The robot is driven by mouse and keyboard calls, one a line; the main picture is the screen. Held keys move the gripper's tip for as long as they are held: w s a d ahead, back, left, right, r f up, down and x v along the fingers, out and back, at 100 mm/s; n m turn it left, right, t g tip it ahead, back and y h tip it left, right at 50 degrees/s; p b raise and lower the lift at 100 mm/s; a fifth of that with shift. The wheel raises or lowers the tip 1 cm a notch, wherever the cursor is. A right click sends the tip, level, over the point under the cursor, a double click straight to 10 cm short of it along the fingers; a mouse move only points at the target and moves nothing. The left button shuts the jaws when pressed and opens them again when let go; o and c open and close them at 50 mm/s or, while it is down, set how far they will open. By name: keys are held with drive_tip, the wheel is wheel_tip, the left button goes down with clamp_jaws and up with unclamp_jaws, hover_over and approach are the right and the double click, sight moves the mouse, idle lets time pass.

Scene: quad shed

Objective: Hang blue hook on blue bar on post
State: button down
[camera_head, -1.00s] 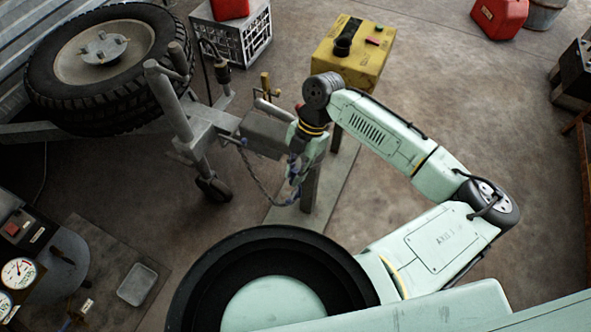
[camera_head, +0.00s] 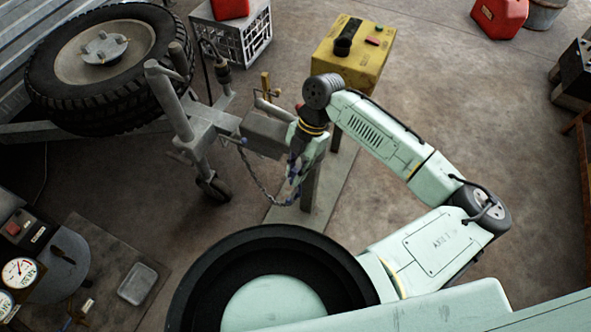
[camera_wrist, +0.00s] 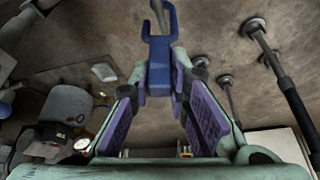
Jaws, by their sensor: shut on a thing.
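The blue hook (camera_wrist: 160,55) stands upright in the picture at the centre of the wrist view, its open end upward. My gripper (camera_wrist: 160,88), with purple finger pads, is shut on the lower block of the hook.
The trailer coupling (camera_head: 268,133) lies close to the left of my gripper, with a jack wheel (camera_head: 213,190) below. Dark poles (camera_wrist: 292,100) rise at right in the wrist view. Open floor lies right of the arm.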

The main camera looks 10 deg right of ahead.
drive_tip(key=shift+f+b, duration=1.4)
drive_tip(key=shift+f, duration=0.6)
drive_tip(key=c, duration=1.4)
unclamp_jaws()
drive_tip(key=shift+c, duration=0.2)
drive_tip(key=o, duration=0.5)
drive_tip(key=shift+r, duration=0.15)
drive_tip(key=shift+r+p, duration=3.4)
drive_tip(key=shift+r, duration=1.05)
drive_tip(key=shift+f, duration=0.1)
